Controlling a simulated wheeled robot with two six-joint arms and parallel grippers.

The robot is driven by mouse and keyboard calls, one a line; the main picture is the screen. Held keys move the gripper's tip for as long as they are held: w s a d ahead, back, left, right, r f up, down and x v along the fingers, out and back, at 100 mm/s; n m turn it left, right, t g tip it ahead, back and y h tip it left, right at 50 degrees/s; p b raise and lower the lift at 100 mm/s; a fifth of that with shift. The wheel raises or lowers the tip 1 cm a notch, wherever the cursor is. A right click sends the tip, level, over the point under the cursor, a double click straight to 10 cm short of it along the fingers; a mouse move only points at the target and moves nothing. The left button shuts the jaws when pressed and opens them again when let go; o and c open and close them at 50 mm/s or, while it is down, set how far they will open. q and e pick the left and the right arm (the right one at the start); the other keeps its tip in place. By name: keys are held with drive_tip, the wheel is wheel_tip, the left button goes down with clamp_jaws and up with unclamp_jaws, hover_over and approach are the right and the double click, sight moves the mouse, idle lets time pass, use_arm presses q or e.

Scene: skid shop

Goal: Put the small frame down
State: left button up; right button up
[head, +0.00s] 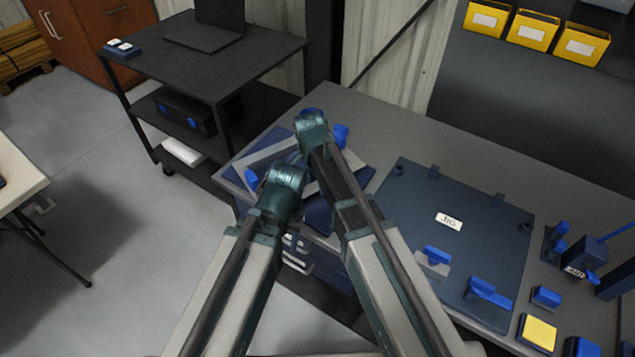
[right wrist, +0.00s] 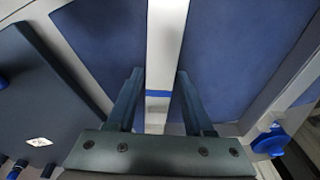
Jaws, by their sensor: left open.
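The small frame (head: 262,160) is a pale grey frame at the left end of the workbench, over dark blue surfaces. Much of it is hidden behind my arms. My left gripper (head: 284,178) is over its near side; its fingertips are hidden in the head view. My right gripper (head: 311,122) is at its far side. In the right wrist view a pale bar of the frame (right wrist: 166,30) runs between the right fingers (right wrist: 160,78). The fingertips lie close to both its edges; whether they press on it I cannot tell. Whether the frame touches the surface below is unclear.
The dark jig plate (head: 455,240) with blue clamps lies right of my arms. Blue clamp parts and a yellow-topped block (head: 538,332) crowd the right end of the bench (head: 400,135). A dark cart (head: 260,50) stands behind left. Open floor lies left.

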drive_tip(key=shift+o, duration=1.2)
drive_tip(key=shift+r, duration=0.15)
wheel_tip(320, 180, up, 12)
drive_tip(key=s+a+p, duration=0.1)
drive_tip(key=p, duration=1.1)
